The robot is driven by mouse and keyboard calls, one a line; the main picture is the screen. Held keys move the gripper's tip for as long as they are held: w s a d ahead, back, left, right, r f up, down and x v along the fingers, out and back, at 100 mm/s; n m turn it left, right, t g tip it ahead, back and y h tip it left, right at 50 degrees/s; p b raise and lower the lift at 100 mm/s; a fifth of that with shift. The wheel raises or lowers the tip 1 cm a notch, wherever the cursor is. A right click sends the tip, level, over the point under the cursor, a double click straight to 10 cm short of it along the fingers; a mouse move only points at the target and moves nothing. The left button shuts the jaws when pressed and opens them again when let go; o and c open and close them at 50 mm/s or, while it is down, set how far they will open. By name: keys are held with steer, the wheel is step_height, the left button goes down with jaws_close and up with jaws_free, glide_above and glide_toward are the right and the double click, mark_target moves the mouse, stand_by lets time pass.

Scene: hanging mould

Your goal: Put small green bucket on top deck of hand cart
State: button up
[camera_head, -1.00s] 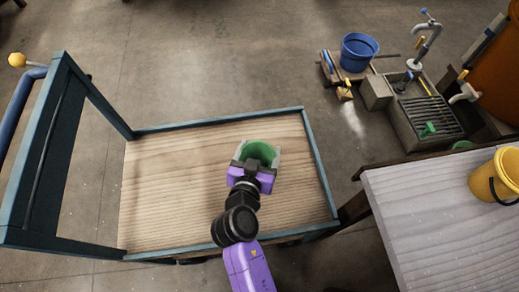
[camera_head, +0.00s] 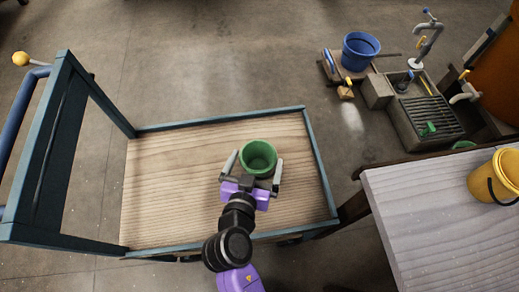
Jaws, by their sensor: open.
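The small green bucket (camera_head: 258,158) stands upright on the wooden top deck of the hand cart (camera_head: 170,190), right of the deck's middle. My gripper (camera_head: 254,172) is open, with one grey finger to the left of the bucket and the other to its right. The gripper's purple body is just on the near side of the bucket. Gaps show between the fingers and the bucket's upper part; its base is partly hidden by the gripper.
A blue-green frame (camera_head: 68,150) rises at the cart's left end. A table (camera_head: 430,230) with a yellow bucket (camera_head: 496,177) is at the right. A blue bucket (camera_head: 358,52) and a sink (camera_head: 425,115) are at the back right. The deck's left part is clear.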

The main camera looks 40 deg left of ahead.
steer(key=v, duration=0.7)
steer(key=shift+g, duration=0.5)
steer(key=d+f, duration=0.1)
steer(key=d, duration=0.1)
steer(key=d+f, duration=0.1)
steer(key=d, duration=0.2)
steer(key=d+f, duration=0.1)
steer(key=d, duration=0.2)
steer(key=shift+w+d+f, duration=0.2)
steer(key=shift+f, duration=0.1)
steer(key=s+d+m+h, duration=0.1)
steer(key=s+d, duration=0.2)
steer(key=d, duration=0.9)
steer(key=s+d+r+m+t+h, duration=0.2)
steer(key=s+d+r, duration=0.3)
steer(key=d+r, duration=0.2)
steer(key=s+d+r+m+t+h, duration=0.1)
steer(key=s+d+r, duration=0.4)
steer(key=d, duration=0.5)
step_height(320, 180, up, 2)
steer(key=shift+s+d+r+m+t+h, duration=0.2)
steer(key=shift+s+d+m+t+h, duration=0.2)
steer(key=shift+m+h, duration=0.5)
steer(key=shift+r+p, duration=0.1)
steer(key=shift+p, duration=0.2)
step_height(320, 180, up, 12)
steer(key=p, duration=1.2)
